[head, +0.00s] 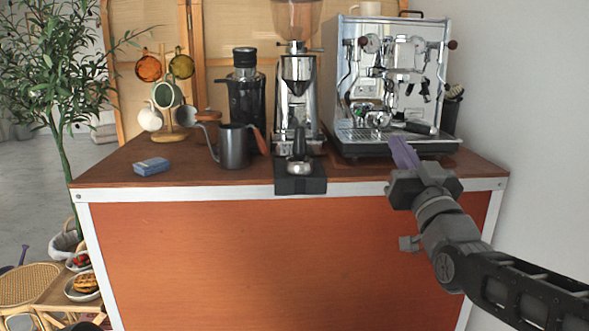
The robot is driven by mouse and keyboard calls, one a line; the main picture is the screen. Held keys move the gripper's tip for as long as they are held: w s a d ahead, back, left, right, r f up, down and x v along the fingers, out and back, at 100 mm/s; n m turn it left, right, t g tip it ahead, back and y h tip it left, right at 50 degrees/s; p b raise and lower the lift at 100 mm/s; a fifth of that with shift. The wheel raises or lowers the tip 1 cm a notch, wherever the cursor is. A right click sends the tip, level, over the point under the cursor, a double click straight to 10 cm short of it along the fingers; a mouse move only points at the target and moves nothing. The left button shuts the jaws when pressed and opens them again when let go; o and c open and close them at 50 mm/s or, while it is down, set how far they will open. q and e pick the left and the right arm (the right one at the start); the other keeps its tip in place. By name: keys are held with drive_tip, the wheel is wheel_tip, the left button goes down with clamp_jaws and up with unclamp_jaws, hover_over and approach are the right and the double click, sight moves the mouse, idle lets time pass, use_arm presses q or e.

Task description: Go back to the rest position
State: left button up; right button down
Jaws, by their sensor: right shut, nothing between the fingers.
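My right gripper (404,151) comes in from the lower right on a dark grey arm. Its purple-grey fingers are shut with nothing between them. It is above the front right edge of the orange coffee cart (290,260), in front of the espresso machine (385,75). The picture does not show clearly whether the fingertips touch the machine's front. My left gripper and left arm are not in view.
A tamping stand with a portafilter (300,180) sits at the cart's front edge. The grinder (297,95), black canister (246,95), kettle (234,146), blue box (151,166) and mug tree (165,95) stand left. A wall bounds the right. The front left top is mostly clear.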

drive_tip(key=w+a+f+m+g, duration=0.1)
drive_tip(key=a+f+g, duration=0.2)
drive_tip(key=f, duration=1)
drive_tip(key=w+a+f+g, duration=0.2)
drive_tip(key=f+g, duration=0.1)
drive_tip(key=f, duration=1)
drive_tip(key=s+a+f+g, duration=0.1)
drive_tip(key=s+f+g, duration=0.2)
drive_tip(key=f, duration=0.7)
drive_tip(key=s+a+f+g, duration=0.2)
drive_tip(key=s+f, duration=0.1)
drive_tip(key=f, duration=0.7)
drive_tip(key=s+a+f+m+g, duration=0.25)
drive_tip(key=s+f+g, duration=0.75)
drive_tip(key=s+f, duration=1.9)
wheel_tip(320, 180, up, 28)
drive_tip(key=s+a+p, duration=0.1)
drive_tip(key=p, duration=2.5)
drive_tip(key=shift+s+a+g+y+p, duration=0.2)
drive_tip(key=shift+s+g+y+p, duration=0.1)
drive_tip(key=shift+p, duration=0.1)
